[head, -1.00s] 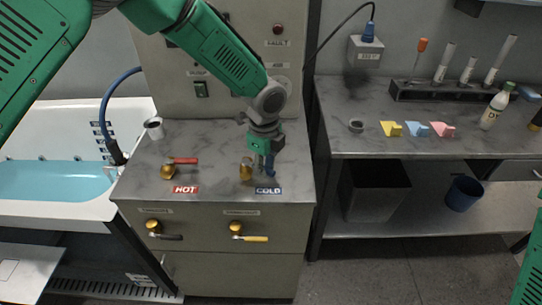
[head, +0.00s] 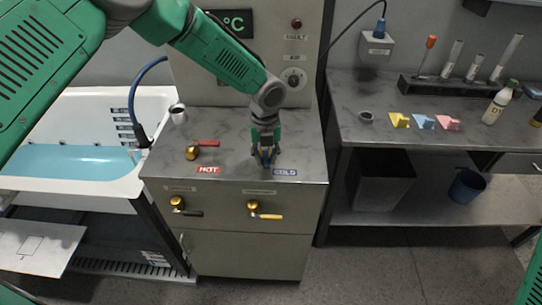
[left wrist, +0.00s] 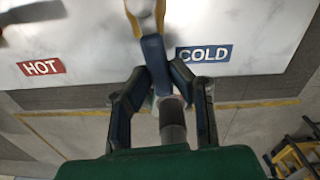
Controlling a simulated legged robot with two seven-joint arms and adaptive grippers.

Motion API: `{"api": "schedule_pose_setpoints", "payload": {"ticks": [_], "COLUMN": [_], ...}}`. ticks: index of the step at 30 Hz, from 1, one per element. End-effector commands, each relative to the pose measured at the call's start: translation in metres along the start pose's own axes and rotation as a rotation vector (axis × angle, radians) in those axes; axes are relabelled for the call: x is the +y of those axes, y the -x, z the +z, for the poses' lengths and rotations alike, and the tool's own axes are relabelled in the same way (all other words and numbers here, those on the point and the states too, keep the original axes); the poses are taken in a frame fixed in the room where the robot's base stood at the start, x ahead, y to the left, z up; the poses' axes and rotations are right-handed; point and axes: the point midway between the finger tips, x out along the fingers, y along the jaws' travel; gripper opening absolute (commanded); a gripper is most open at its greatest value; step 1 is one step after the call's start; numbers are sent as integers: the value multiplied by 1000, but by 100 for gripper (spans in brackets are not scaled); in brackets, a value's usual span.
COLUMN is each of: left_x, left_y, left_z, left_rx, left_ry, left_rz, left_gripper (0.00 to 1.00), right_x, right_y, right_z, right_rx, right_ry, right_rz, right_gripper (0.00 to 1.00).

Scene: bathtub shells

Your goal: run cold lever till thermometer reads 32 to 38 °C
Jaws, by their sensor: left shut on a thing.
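My left gripper (head: 265,158) is over the counter beside the COLD label (head: 285,172). In the left wrist view its fingers (left wrist: 157,72) are shut on the blue cold lever (left wrist: 154,50), which runs from the brass valve (left wrist: 146,8) towards the counter's front edge. In the head view the gripper mostly hides this valve. The thermometer display (head: 238,23) shows "°C", but my arm hides its digits. The red hot lever (head: 206,143) points right from its brass valve (head: 193,153), behind the HOT label (head: 208,170). My right gripper is not in view.
A white bathtub (head: 158,103) with blue water stands left, with a blue hose (head: 133,95) beside it. Two front taps (head: 178,204) (head: 254,207) are below the counter. A side bench (head: 365,148) at right holds coloured blocks, a bottle and tubes.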

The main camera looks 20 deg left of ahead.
Motion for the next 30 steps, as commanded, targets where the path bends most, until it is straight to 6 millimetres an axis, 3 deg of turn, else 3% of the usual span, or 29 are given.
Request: {"api": "schedule_pose_setpoints", "payload": {"ticks": [1,12,26,27,28,30], "left_x": [4,9,8,8,8,8], "left_y": [3,3,3,3,3,3], "left_z": [9,10,10,10,10,8], "left_rx": [-18,-20,-22,-22,-22,-19], "left_ry": [-19,-141,-156,-156,-156,-156], "left_rz": [-2,-3,-4,-4,-3,-3], "left_gripper": [0,0,0,25,35,38], "right_x": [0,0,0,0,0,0], "right_y": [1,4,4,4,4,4], "right_z": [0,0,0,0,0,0], "right_rx": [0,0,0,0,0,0], "right_ry": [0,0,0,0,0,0], "right_rz": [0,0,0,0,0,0], "right_gripper": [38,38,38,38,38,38]}}
